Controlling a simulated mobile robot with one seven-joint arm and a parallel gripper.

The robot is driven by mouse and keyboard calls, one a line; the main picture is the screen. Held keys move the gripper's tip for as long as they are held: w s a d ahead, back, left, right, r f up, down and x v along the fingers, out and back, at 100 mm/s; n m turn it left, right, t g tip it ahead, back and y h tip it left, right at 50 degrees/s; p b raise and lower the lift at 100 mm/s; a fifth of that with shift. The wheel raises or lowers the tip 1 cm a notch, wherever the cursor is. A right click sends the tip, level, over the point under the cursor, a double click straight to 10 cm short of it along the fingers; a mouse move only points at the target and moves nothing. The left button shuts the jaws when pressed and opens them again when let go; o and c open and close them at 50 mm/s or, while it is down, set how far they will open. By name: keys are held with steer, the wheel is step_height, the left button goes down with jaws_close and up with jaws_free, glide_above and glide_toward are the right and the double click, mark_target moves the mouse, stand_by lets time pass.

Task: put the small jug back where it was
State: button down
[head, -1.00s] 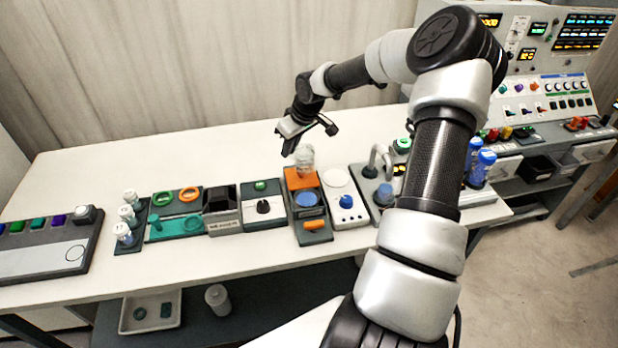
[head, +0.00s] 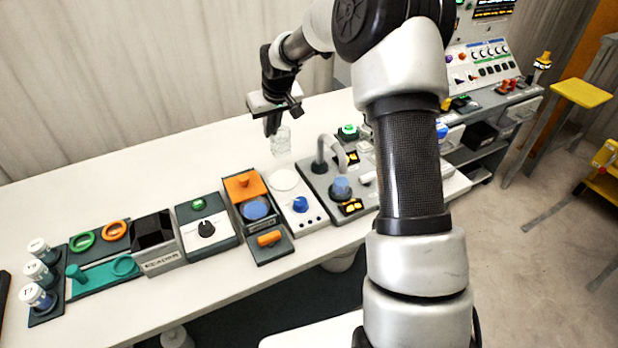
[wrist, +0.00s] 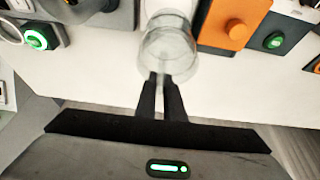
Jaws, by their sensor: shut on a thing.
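The small jug (head: 281,142) is a clear glass vessel. My gripper (head: 272,128) is shut on it and holds it behind the white round plate (head: 284,180) of a white device. In the wrist view my gripper's two dark fingers (wrist: 162,82) meet at the jug's near side, and the jug (wrist: 168,50) is see-through. The white plate is partly behind it there. I cannot tell exactly how high the jug is above the table.
An orange-topped unit (head: 245,186) stands left of the white device, and a grey unit with a curved spout (head: 322,160) stands right of it. Several lidded jars (head: 38,272) stand at far left. The table (head: 150,165) behind the row is clear.

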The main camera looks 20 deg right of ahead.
steer(key=shift+f, duration=0.25)
step_height(320, 180, down, 9)
steer(key=shift+w+f, duration=0.1)
steer(key=shift+f, duration=0.1)
steer(key=c, duration=2.3)
jaws_free()
steer(key=shift+f, duration=0.15)
steer(key=o, duration=0.4)
steer(key=shift+o, duration=0.2)
steer(key=shift+r, duration=0.2)
